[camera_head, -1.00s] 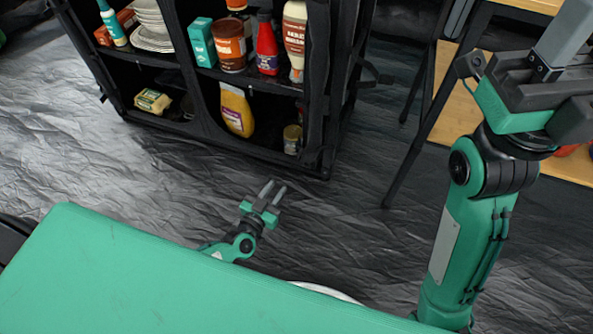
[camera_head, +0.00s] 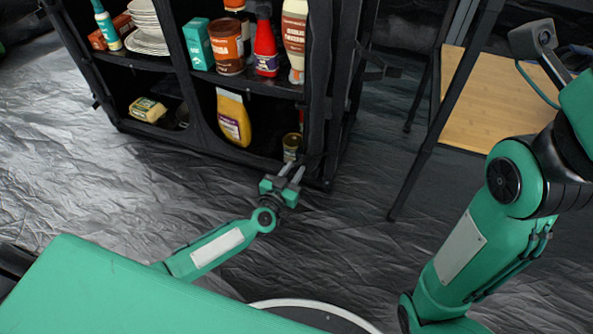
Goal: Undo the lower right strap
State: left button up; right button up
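A black fabric cabinet (camera_head: 222,151) stands at the top of the view with its front open. Its lower right front corner post (camera_head: 328,130) is dark, and I cannot clearly make out a strap on it. A dark strap-like piece (camera_head: 383,71) sticks out from the cabinet's right side, higher up. My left gripper (camera_head: 292,171) is at the cabinet's lower right front edge, its two grey fingers apart with nothing seen between them. I cannot tell whether the fingertips touch the cabinet. My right arm is at the right edge; its gripper is out of the frame.
The shelves hold a mustard bottle (camera_head: 233,117), a small jar (camera_head: 291,147), a ketchup bottle (camera_head: 265,46) and a butter pack (camera_head: 147,109). A dark-legged table with a wooden board (camera_head: 490,100) stands at the right. The crinkled dark floor (camera_head: 110,190) is clear at left.

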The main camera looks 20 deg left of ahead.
aim_at(305, 156)
pick_arm(q)
jog(key=shift+w+d+b, duration=0.2)
jog(key=shift+w+b, duration=0.1)
jog(key=shift+w, duration=0.85)
grip_shut()
